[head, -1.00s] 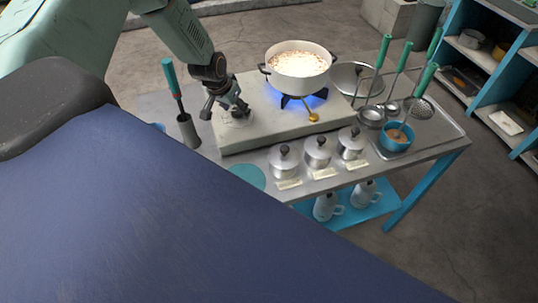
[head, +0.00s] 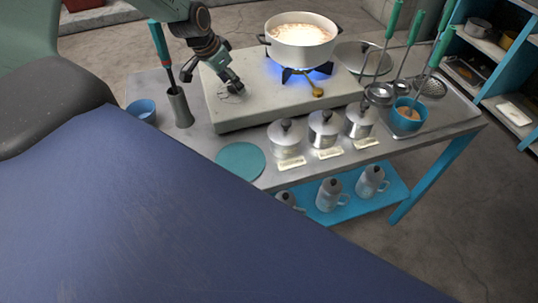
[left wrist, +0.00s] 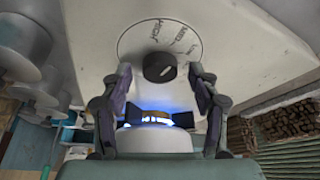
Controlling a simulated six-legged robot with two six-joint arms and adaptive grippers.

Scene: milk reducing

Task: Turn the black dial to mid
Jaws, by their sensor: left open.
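The black dial (left wrist: 160,67) sits on a round plate (left wrist: 140,37) marked HIGH, MED and LOW in the left wrist view. Its dark face has one small pale mark on the side toward LOW. My left gripper (left wrist: 160,80) is open, with one finger on each side of the dial in that view. I cannot tell whether the fingers touch it. In the head view my left gripper (head: 232,86) points down at the left part of the stove slab (head: 240,115) and hides most of the dial. My right gripper is not in view.
A white pot (head: 302,40) sits over a lit blue flame (head: 305,70) right of the gripper. A grey holder (head: 179,108) with a green-handled tool stands close on the left. Lidded canisters (head: 287,138) line the front. A blue bowl (head: 141,110) is at the left edge.

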